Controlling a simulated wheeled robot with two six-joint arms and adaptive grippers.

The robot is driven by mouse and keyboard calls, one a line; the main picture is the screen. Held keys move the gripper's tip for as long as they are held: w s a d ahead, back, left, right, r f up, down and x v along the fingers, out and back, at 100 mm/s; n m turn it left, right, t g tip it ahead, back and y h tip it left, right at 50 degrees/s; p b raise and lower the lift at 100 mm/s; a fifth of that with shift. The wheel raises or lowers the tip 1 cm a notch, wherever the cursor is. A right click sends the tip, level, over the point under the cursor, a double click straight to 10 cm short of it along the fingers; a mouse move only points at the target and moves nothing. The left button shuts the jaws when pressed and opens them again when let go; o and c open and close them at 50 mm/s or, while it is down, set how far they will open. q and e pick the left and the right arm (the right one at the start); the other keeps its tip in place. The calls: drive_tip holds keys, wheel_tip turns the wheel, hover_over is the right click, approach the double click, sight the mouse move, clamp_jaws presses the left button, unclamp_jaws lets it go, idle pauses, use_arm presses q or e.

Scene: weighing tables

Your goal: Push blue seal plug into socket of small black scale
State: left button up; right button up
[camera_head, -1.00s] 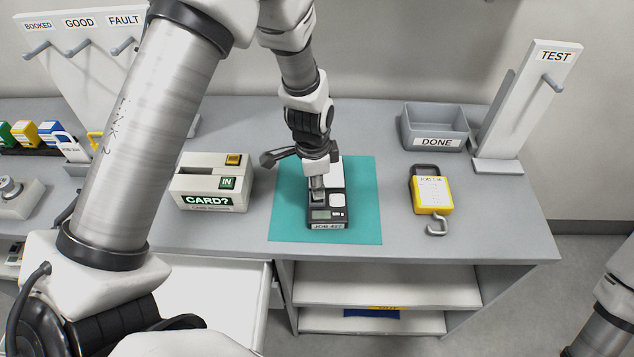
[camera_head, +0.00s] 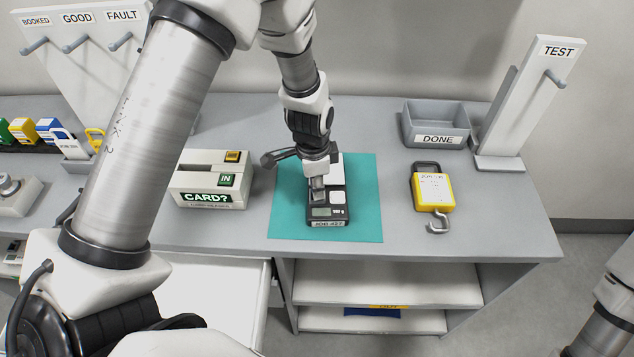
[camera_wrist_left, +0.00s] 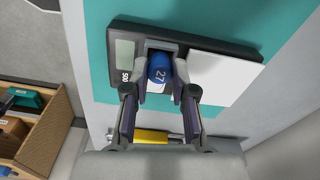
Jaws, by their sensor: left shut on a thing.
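The small black scale (camera_head: 328,212) lies on a teal mat (camera_head: 362,215) on the table, with a display at its front and a white pan. In the left wrist view the scale (camera_wrist_left: 124,36) shows its display, its socket recess and the white pan (camera_wrist_left: 215,75). The blue seal plug (camera_wrist_left: 160,68), marked 27, is between the fingers of my left gripper (camera_wrist_left: 158,95), which is shut on it. The plug is at the scale's socket; how deep it sits I cannot tell. In the head view my left gripper (camera_head: 317,190) hides the plug. My right gripper is not in view.
A card reader box (camera_head: 210,180) stands left of the mat. A yellow padlock-shaped device (camera_head: 432,190) with a hook lies to the right. A grey DONE tray (camera_head: 436,125) and a TEST stand (camera_head: 520,110) are at the back right. Bare table lies around the mat.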

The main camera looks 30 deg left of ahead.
use_arm(q)
drive_tip(key=shift+f, duration=0.25)
drive_tip(key=o, duration=0.8)
drive_tip(key=shift+o, duration=0.2)
wheel_tip(320, 180, up, 12)
drive_tip(key=shift+s+a, duration=0.2)
drive_tip(key=shift+s, duration=0.05)
